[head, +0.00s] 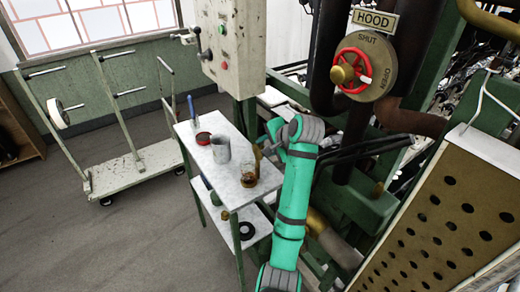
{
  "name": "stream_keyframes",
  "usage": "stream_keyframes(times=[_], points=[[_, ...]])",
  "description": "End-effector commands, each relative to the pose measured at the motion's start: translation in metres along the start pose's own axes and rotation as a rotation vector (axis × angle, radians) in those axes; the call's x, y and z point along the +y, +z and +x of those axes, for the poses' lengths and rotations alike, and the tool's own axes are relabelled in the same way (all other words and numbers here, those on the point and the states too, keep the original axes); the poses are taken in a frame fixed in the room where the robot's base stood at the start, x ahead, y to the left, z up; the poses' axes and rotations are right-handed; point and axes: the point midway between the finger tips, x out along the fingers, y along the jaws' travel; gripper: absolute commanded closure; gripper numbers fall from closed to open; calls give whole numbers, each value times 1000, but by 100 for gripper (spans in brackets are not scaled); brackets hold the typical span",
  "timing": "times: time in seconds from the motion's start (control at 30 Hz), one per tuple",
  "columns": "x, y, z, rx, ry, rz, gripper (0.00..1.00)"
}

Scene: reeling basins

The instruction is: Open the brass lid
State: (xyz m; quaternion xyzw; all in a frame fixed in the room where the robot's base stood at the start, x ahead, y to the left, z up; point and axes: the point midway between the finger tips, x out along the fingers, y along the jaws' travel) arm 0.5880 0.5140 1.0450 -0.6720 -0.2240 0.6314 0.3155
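I cannot pick out a brass lid for certain. A small brass-coloured piece (258,153) shows at the right edge of the small table, partly hidden by my arm. A glass jar (249,175) with amber-brown contents stands in front of it on the table top. My teal arm rises just right of the table and bends left at its grey wrist, close to the brass-coloured piece. The fingers of my gripper (271,141) cannot be made out, so I cannot tell whether they are open or touch anything.
The white-topped table (228,178) also holds a grey cup (221,149), a red-rimmed dish (203,138) and a blue tool (191,107). A red valve wheel (382,70) and pipes stand behind my arm. A perforated panel (440,225) is at right.

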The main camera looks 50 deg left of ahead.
Motion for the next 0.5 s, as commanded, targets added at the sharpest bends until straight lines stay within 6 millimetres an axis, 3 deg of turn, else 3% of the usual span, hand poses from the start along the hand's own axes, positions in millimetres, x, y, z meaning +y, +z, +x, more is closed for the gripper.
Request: stream_keyframes(times=[0.2, 0.5], points=[[0, 0, -39, 1, -1, 0, 70], [1, 0, -60, 0, 1, 0, 70]])
